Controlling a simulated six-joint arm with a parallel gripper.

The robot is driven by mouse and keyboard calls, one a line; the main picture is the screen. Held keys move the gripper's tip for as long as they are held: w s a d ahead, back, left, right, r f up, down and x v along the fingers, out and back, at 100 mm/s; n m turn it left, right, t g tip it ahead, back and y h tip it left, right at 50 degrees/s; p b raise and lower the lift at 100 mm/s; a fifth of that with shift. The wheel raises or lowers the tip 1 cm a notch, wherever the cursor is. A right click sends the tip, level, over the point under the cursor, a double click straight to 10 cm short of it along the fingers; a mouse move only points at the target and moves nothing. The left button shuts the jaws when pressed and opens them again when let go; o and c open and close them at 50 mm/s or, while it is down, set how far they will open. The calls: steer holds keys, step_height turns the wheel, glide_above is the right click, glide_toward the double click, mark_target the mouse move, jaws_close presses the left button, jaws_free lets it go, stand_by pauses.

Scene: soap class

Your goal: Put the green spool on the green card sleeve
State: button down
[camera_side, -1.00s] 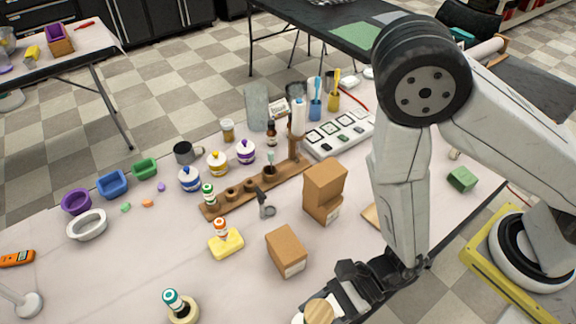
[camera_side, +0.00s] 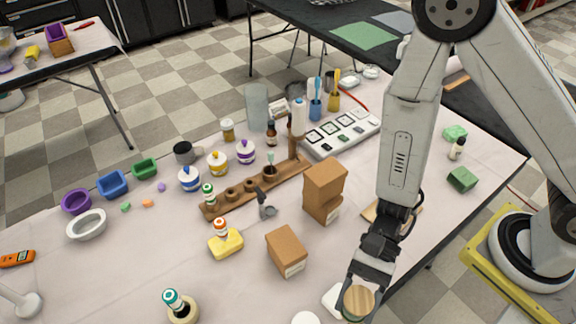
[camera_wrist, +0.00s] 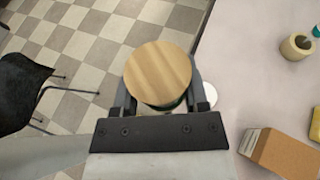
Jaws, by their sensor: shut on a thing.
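The green spool (camera_side: 358,302) has a round pale wooden end and a strip of dark green below its rim. My gripper (camera_side: 360,292) is shut on it near the front edge of the table. In the wrist view the spool's wooden end (camera_wrist: 158,74) faces the camera, between the two fingers; it hides most of the green part. Whether the spool touches anything beneath is hidden. I cannot make out a green card sleeve for certain.
White round pieces (camera_side: 305,318) lie close by the spool. A wooden rack (camera_side: 250,190) stands mid-table. Green blocks (camera_side: 462,178) sit at the right.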

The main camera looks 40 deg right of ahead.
steer(key=s+d+n+g+h, duration=0.2)
steer(key=d+n+g+h, duration=0.35)
steer(key=d, duration=0.95)
steer(key=s+d+n+g+h, duration=0.25)
steer(key=d+n+h, duration=0.6)
steer(key=d, duration=0.75)
steer(key=w+d+n+t+h, duration=0.1)
steer(key=d+n+t+h, duration=0.3)
steer(key=d, duration=0.5)
steer(key=w+d+n+t+h, duration=0.2)
steer(key=d+n+t+h, duration=0.1)
steer(key=d+n+h, duration=0.3)
steer(key=shift+w+d+f+n+t, duration=0.3)
steer(key=shift+d+n, duration=0.4)
steer(key=shift+d, duration=0.65)
glide_above(465, 177)
steer(key=f, duration=0.8)
steer(key=shift+s+a+f, duration=0.2)
steer(key=shift+a+f, duration=0.05)
steer(key=shift+w+d+f, duration=0.25)
steer(key=shift+f, duration=0.1)
